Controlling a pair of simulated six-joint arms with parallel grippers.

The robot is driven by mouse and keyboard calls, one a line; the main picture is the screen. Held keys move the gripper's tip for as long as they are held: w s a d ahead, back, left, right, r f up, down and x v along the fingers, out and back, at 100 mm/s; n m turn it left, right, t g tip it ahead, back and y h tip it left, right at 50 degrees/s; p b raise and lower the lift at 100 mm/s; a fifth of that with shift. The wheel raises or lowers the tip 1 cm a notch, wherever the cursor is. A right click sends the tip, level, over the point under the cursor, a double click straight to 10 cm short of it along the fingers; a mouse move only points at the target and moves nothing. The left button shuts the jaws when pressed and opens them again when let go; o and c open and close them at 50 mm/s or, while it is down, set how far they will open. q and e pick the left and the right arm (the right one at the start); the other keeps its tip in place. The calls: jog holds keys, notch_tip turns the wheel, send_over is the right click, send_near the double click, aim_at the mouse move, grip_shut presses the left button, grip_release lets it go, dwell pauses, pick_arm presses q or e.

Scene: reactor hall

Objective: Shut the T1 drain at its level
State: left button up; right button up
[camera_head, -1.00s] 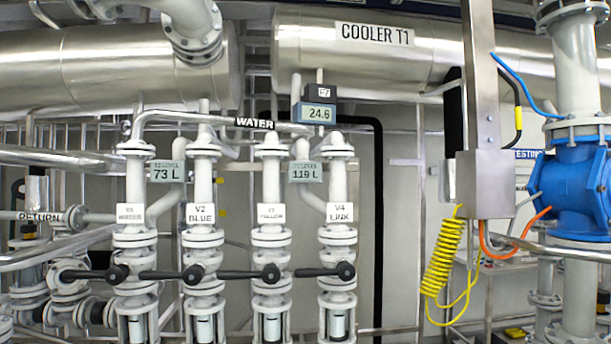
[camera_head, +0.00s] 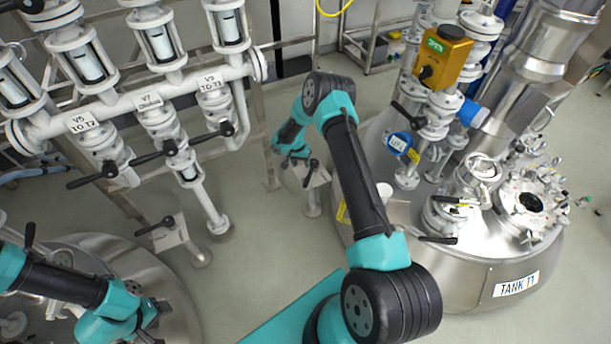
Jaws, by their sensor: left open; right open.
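Tank T1 (camera_head: 470,285) is the steel vessel at right with its name on a white label. A small grey box with a black lever (camera_head: 314,172) stands left of the tank; I cannot read a label on it, so I cannot tell whether it is the T1 drain. My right gripper (camera_head: 285,160) is beside this box, to its left, small and partly hidden by its own arm; it is open. My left gripper (camera_head: 153,308) is at lower left over another steel vessel, open; its fingers are hard to make out.
White valves V5 (camera_head: 83,122), V7 (camera_head: 150,103) and V3 (camera_head: 210,85) with black levers stand at upper left. Another lever box (camera_head: 165,232) stands below them. An orange box (camera_head: 442,58) and a blue round gauge (camera_head: 398,143) rise above tank T1. Grey floor lies between.

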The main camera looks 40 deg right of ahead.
aim_at(307, 180)
jog(key=f, duration=0.4)
jog(key=s+d+f, duration=0.1)
jog(key=f, duration=0.2)
jog(key=s+f, duration=0.1)
jog(key=f, duration=0.3)
jog(key=shift+d+f, duration=0.2)
jog(key=shift+f, duration=0.15)
grip_shut()
